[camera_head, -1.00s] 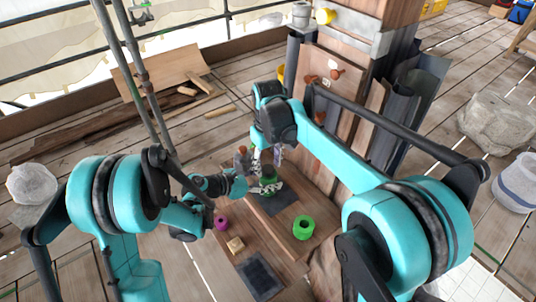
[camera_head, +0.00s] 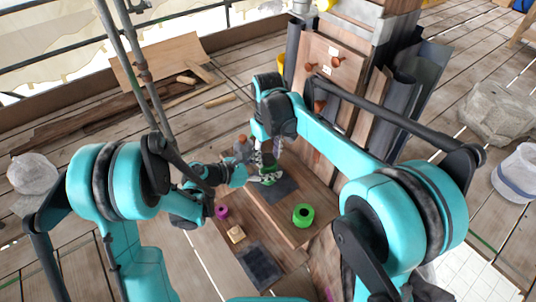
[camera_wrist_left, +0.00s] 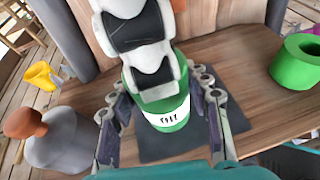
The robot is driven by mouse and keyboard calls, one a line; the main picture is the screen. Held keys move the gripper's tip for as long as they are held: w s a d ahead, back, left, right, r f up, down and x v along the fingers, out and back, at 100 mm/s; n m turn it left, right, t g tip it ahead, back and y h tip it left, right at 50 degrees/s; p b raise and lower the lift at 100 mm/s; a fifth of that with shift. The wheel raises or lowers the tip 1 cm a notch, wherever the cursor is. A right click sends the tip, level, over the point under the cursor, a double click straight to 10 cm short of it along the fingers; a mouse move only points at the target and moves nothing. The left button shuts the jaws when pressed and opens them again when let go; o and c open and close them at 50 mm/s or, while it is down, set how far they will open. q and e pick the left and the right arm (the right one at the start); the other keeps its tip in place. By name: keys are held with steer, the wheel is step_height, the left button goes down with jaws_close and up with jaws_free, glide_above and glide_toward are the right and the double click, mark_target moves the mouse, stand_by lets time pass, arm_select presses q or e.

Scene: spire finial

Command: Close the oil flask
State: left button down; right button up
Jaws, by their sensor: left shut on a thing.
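The oil flask is green with a white label, upright on a dark mat; it shows in the left wrist view (camera_wrist_left: 166,116) and the head view (camera_head: 267,179). My left gripper (camera_wrist_left: 166,122) is shut on the flask, one finger on each side of its body. My right gripper (camera_head: 266,158) comes down from above, directly over the flask. In the left wrist view its white and black fingers (camera_wrist_left: 140,45) cover the flask's top. The flask's mouth and any cap are hidden behind them, so I cannot tell what they hold.
A grey bottle with a brown top (camera_wrist_left: 60,140) stands close left of the flask. A green ring (camera_head: 303,215) lies to the right on the wooden bench. A purple ring (camera_head: 222,211), a small wooden block (camera_head: 236,234) and a dark mat (camera_head: 260,267) lie nearer the front.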

steer(key=shift+r, duration=0.1)
step_height(320, 180, up, 12)
stand_by(0.6)
arm_select(q)
steer(key=c, duration=0.6)
jaws_free()
steer(key=shift+c, duration=0.2)
steer(key=v, duration=1.2)
